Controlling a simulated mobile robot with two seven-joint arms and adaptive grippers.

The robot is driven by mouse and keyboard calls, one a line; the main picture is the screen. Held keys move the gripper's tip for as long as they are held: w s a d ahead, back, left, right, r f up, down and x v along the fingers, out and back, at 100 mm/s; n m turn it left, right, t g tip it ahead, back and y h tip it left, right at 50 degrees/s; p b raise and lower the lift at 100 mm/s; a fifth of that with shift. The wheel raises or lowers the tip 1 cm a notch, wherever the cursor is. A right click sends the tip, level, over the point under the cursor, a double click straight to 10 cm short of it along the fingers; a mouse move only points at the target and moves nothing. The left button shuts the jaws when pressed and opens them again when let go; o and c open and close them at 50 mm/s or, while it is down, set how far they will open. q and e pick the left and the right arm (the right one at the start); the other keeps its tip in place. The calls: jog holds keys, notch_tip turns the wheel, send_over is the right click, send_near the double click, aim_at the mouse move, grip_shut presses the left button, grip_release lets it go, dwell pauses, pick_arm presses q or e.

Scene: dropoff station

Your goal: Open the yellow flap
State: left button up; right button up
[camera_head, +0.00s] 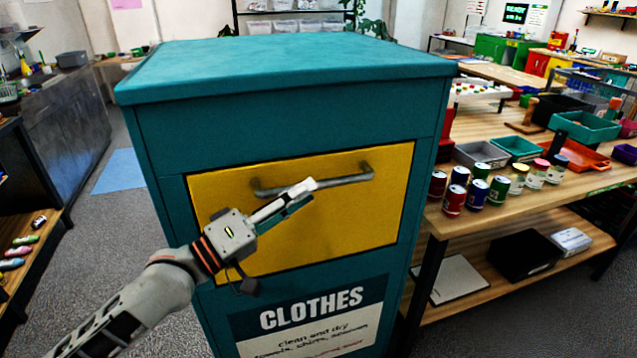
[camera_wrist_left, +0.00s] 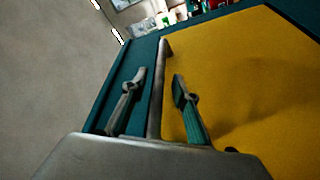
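The yellow flap (camera_head: 365,218) is set in the front of a teal clothes bin (camera_head: 290,95) and looks shut. A grey bar handle (camera_head: 347,180) runs across its upper part. My left gripper (camera_head: 308,192) is in front of the flap at the handle's left-middle part, hiding some of it. In the left wrist view its two fingers (camera_wrist_left: 157,92) are apart, with the handle bar (camera_wrist_left: 155,75) between them and a gap on each side. The yellow flap (camera_wrist_left: 250,75) fills the right of that view. My right gripper is in neither view.
A wooden workbench (camera_head: 540,205) stands close on the bin's right, with several cans (camera_head: 498,190) and trays on it. A metal counter (camera_head: 65,115) and a shelf are on the left.

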aim_at(318, 181)
pick_arm(q)
jog(key=shift+x, duration=2.2)
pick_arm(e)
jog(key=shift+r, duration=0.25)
pick_arm(q)
grip_shut()
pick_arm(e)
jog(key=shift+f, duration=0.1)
pick_arm(q)
jog(key=shift+s+f, duration=0.1)
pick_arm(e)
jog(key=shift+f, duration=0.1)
